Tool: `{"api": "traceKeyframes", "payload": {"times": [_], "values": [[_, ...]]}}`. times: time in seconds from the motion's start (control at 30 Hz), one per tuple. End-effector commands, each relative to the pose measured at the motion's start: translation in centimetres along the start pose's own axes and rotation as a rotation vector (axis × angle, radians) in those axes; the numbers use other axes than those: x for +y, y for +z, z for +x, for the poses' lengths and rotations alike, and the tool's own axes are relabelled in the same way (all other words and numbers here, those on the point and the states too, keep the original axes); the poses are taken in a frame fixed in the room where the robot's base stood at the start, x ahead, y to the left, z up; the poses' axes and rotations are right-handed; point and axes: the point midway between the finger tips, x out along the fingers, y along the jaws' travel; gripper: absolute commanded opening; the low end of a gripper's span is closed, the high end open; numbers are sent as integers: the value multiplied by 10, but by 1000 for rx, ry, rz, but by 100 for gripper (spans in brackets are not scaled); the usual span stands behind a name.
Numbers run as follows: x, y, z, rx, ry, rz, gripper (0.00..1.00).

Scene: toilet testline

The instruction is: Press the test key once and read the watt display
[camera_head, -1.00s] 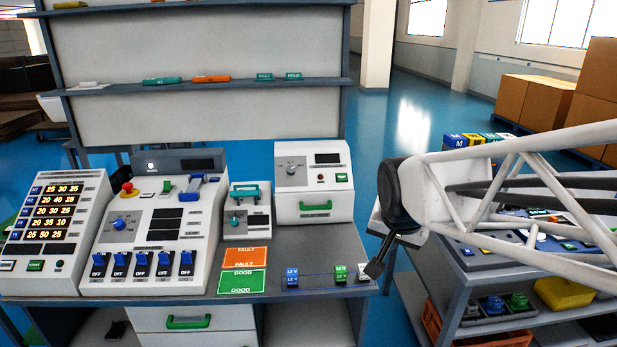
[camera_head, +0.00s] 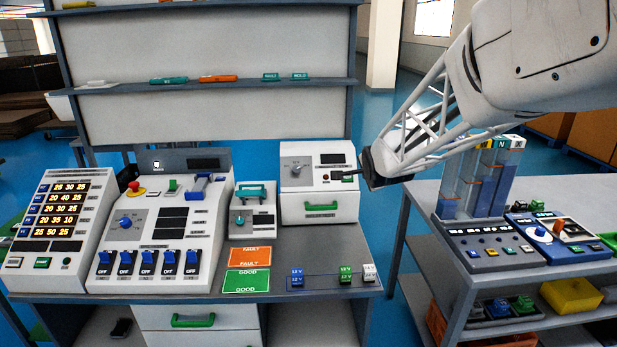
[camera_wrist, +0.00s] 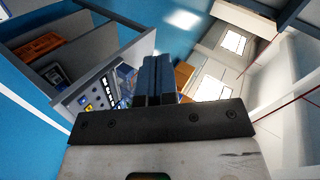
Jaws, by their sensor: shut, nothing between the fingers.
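The white tester box (camera_head: 320,195) stands at the right end of the bench in the head view. It has a dial (camera_head: 297,169), a dark display (camera_head: 333,158) with no readable figures, and a small red button or lamp (camera_head: 326,178). The green test key at the right of its face is hidden behind my gripper. My gripper (camera_head: 340,177) is shut and empty, its fingertips in front of the key's area; I cannot tell whether they touch it. In the wrist view its closed fingers (camera_wrist: 158,80) point away, and the tester box cannot be made out.
A large control console (camera_head: 165,220) and a lit number panel (camera_head: 62,225) stand at the left. A small box with a teal handle (camera_head: 252,215) is beside the tester. Fault and good cards (camera_head: 248,256) and small blocks (camera_head: 297,275) lie in front. A side table (camera_head: 450,205) stands right.

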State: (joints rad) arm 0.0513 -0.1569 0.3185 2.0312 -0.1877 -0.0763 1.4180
Motion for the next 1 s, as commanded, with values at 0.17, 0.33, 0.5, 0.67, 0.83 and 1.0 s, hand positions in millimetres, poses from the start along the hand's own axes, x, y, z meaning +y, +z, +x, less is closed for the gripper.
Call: {"api": "traceKeyframes", "payload": {"times": [0.17,0.33,0.5,0.67,0.83,1.0], "values": [[-15,-6,45,3,-89,145,0],[-27,-10,84,-10,-178,284,0],[-35,-12,122,-40,-265,423,0],[-41,-14,157,-82,-344,554,0],[-44,-14,192,-143,-424,689,0],[-44,-13,219,-204,-485,801,0]]}}
